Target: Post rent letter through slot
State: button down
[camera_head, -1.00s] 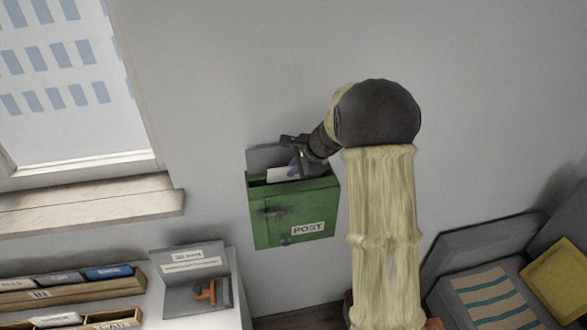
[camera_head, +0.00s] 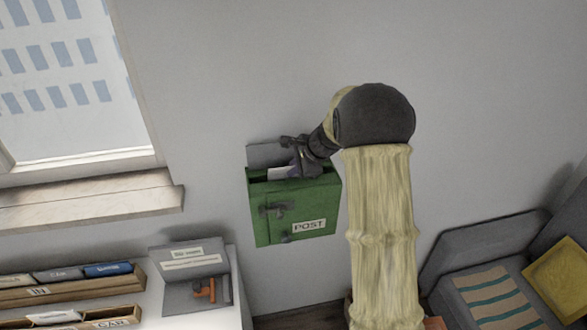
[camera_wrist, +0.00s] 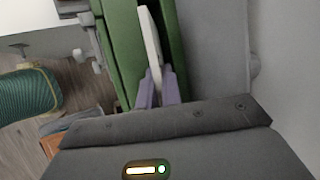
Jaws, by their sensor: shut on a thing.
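The green post box (camera_head: 268,205) with a "POST" label hangs on the wall in the head view, its grey lid raised behind it. The white letter (camera_head: 281,173) stands at the open top of the box, its lower part hidden by the front wall. My gripper (camera_head: 297,165) is at the box's top right, shut on the letter. In the wrist view the letter (camera_wrist: 149,38) shows edge-on between the purple fingertips (camera_wrist: 157,88), within the green box opening (camera_wrist: 125,45). How deep the letter sits cannot be told.
A white desk (camera_head: 170,318) with wooden letter trays (camera_head: 75,290) and a grey stand (camera_head: 188,262) is at the lower left. A window sill (camera_head: 90,205) juts out at left. A grey sofa (camera_head: 490,260) with cushions is at lower right. The wall above the box is clear.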

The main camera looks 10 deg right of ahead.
jog(key=c, duration=1.5)
grip_release()
jog(key=b+v, duration=0.3)
jog(key=v, duration=1.4)
jog(key=shift+r+b, duration=0.2)
jog(key=shift+b, duration=0.1)
jog(key=s+a+f+n+g+h, duration=0.1)
jog(key=s+a+f+n+h, duration=0.1)
jog(key=s+f+n, duration=0.6)
jog(key=s+a+f+n+g+h, duration=0.1)
jog(key=s+a+f+n, duration=0.3)
jog(key=s+f+n, duration=0.4)
jog(key=s+f+h, duration=0.1)
jog(key=s+f, duration=0.1)
jog(key=s, duration=0.5)
jog(key=shift+a+n+g+h, duration=0.3)
jog(key=shift+n+g+h, duration=0.1)
